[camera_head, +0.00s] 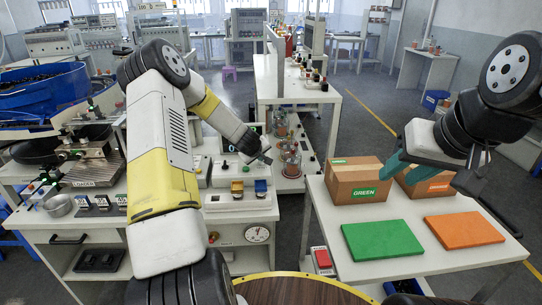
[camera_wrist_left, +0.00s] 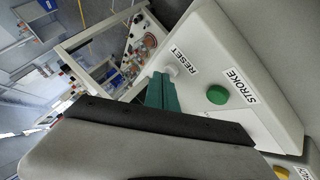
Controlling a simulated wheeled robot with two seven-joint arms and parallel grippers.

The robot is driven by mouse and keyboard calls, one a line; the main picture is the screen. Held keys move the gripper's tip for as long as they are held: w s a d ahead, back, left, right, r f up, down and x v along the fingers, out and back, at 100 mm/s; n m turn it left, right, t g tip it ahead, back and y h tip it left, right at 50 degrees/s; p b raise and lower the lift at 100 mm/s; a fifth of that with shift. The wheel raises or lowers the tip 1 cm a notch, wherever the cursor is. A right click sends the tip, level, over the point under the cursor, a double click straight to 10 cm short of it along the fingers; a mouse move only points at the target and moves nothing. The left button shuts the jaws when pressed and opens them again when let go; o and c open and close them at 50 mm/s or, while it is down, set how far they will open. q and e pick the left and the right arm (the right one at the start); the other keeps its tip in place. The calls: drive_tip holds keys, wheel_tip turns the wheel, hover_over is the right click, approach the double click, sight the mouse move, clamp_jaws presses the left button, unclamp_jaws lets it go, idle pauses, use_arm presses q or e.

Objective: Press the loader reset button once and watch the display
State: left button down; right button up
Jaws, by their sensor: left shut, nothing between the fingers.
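The reset button (camera_wrist_left: 172,72) is a small pale knob beside the RESET label on a white control box (camera_wrist_left: 245,65) in the left wrist view. A green button (camera_wrist_left: 217,95) sits by the STROKE label on the same box. My left gripper (camera_wrist_left: 161,88) is shut and empty; its teal fingertips are close beside the reset button, and I cannot tell whether they touch it. In the head view the left gripper (camera_head: 264,158) is small, above the white bench. My right gripper (camera_head: 391,169) has teal fingers in front of the cardboard boxes; their gap is unclear.
A cardboard box with a green label (camera_head: 352,186) and one with an orange label (camera_head: 424,184) stand on the right table. A green mat (camera_head: 382,240) and an orange mat (camera_head: 464,231) lie before them. A blue bowl feeder (camera_head: 45,90) stands at left.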

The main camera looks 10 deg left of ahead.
sight(261, 164)
use_arm(q)
drive_tip(key=shift+f, duration=0.3)
idle(0.4)
drive_tip(key=shift+r, duration=0.95)
drive_tip(key=shift+r, duration=2.5)
